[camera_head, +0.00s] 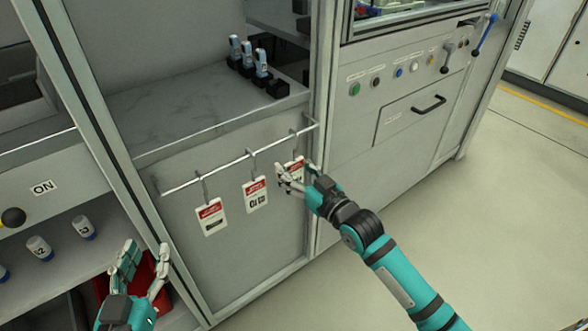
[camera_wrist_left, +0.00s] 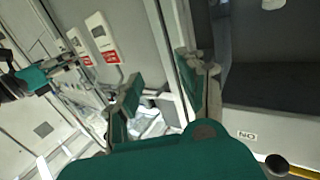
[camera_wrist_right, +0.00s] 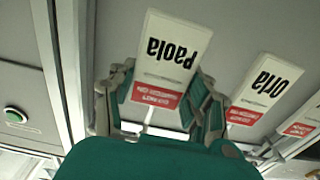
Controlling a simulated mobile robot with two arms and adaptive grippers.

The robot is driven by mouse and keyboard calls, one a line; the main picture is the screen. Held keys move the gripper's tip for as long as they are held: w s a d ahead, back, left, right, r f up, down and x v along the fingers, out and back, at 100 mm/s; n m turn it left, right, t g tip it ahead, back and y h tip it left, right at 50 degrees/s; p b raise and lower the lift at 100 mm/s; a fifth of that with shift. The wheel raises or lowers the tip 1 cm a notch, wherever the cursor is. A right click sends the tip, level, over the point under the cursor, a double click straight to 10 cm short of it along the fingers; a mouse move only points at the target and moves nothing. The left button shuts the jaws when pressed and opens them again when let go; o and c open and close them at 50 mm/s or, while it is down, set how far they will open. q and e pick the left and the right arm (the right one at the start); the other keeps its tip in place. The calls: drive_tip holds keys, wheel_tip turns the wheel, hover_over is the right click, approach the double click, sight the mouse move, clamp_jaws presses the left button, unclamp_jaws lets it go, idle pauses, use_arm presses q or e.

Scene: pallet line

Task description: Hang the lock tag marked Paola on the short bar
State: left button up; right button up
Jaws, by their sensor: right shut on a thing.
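The Paola tag (camera_wrist_right: 165,58), white with a red band, is at the right end of a row of three tags in the head view (camera_head: 299,163), partly hidden by my right gripper (camera_head: 294,174). That gripper is shut on the tag, with fingers on both sides of it in the right wrist view. The tag is at the rail (camera_head: 225,163); I cannot tell whether its hook still bears on it. My left gripper (camera_head: 145,256) is open and empty at the lower left, its fingers apart in its wrist view (camera_wrist_left: 160,95). I cannot pick out a separate short bar.
The Orla tag (camera_wrist_right: 265,88) hangs beside Paola, and another tag (camera_head: 211,217) hangs further left. Black holders with blue-topped items (camera_head: 262,70) stand on the shelf above. A cabinet with buttons and a drawer handle (camera_head: 428,104) stands right. Open floor (camera_head: 500,190) lies beyond my right arm.

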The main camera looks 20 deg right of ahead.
use_arm(q)
drive_tip(key=shift+s+a+f+g, duration=0.1)
drive_tip(key=shift+f+g, duration=0.15)
drive_tip(key=shift+f, duration=0.15)
drive_tip(key=shift+s+a+f+g, duration=0.1)
drive_tip(key=shift+f+g, duration=0.15)
drive_tip(key=shift+f, duration=0.1)
use_arm(e)
drive_tip(key=shift+r, duration=0.15)
use_arm(q)
drive_tip(key=shift+a+f+g+p, duration=0.1)
drive_tip(key=shift+f+g+p, duration=0.2)
drive_tip(key=shift+f, duration=0.15)
use_arm(e)
drive_tip(key=shift+r, duration=0.1)
use_arm(q)
drive_tip(key=shift+f, duration=0.1)
drive_tip(key=shift+s+f, duration=0.1)
drive_tip(key=shift+f, duration=0.1)
drive_tip(key=shift+s+a+f+g+y, duration=0.15)
drive_tip(key=shift+f+g+y, duration=0.1)
drive_tip(key=shift+f+g, duration=0.15)
drive_tip(key=shift+s+a+f+g+y, duration=0.1)
drive_tip(key=shift+s+f+g+y, duration=0.05)
drive_tip(key=shift+f+g+y, duration=0.15)
use_arm(e)
drive_tip(key=shift+r, duration=0.2)
